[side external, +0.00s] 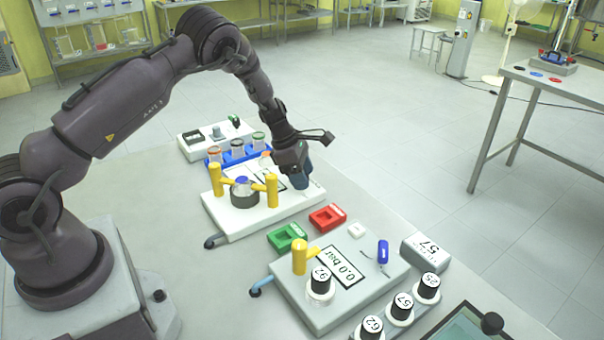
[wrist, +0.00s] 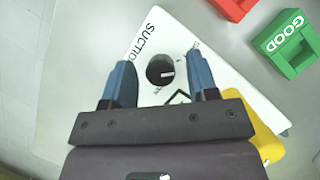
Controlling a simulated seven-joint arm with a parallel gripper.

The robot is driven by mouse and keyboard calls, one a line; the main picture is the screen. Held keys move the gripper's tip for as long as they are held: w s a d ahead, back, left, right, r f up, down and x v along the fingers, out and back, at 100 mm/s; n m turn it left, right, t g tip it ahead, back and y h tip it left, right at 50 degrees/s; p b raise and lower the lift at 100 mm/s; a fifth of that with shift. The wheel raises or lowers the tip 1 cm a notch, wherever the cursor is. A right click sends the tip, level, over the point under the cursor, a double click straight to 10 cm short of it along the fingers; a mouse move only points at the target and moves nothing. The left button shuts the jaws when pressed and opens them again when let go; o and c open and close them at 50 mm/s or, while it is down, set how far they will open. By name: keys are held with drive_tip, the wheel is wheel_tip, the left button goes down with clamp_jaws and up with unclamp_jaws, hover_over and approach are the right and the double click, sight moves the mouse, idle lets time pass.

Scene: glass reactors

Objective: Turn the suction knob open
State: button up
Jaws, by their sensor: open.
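The suction knob (wrist: 155,71) shows in the wrist view as a dark round piece on a white panel (wrist: 213,40) lettered "SUCTIO…"; the rest of the word is covered. The knob appears between the two blue fingertips of my gripper (wrist: 160,58), with a gap on each side. My gripper is open and holds nothing. In the side view, my gripper (side external: 303,181) points down over the right end of the white station (side external: 240,222) and hides the knob there. Whether the fingers reach down to the knob's height is unclear.
Yellow posts (side external: 215,181) and a dark cylinder with a blue top (side external: 242,193) stand on the same station, left of my gripper. A red tray (side external: 327,217) and a green tray (side external: 287,238) lie in front.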

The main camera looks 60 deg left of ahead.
drive_tip(key=c, duration=0.9)
drive_tip(key=m+g+h, duration=0.1)
drive_tip(key=m, duration=0.3)
drive_tip(key=shift+a, duration=0.15)
drive_tip(key=m+g, duration=0.2)
drive_tip(key=m, duration=0.2)
drive_tip(key=shift+w, duration=0.1)
drive_tip(key=m+g, duration=0.1)
drive_tip(key=m, duration=0.4)
drive_tip(key=shift+w+g, duration=0.1)
drive_tip(key=shift+g, duration=0.3)
drive_tip(key=m+g+y, duration=0.1)
drive_tip(key=m, duration=0.3)
drive_tip(key=shift+m, duration=0.4)
drive_tip(key=shift+g, duration=0.3)
drive_tip(key=o, duration=0.9)
